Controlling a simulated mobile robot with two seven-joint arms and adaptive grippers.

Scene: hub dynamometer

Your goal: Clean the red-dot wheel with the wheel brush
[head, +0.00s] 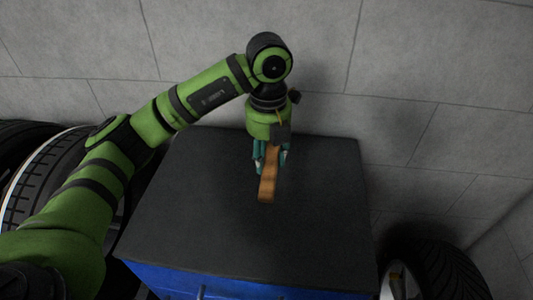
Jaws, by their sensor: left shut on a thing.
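My left gripper (271,160) is shut on a wooden handle, which looks like the wheel brush (267,188). The brush's brown wooden end points toward the near side of the picture. The gripper hides its other end, and I see no bristles. The brush is over the dark top of a blue cabinet; I cannot tell whether it touches the top. No red dot shows on any wheel in view. My right gripper is not in view.
The blue cabinet (230,283) has a dark, otherwise bare top. Tyres stand at the left (45,180), partly behind my left arm. Another tyre (447,272) is at the lower right beside the cabinet. A grey block wall (420,80) is behind.

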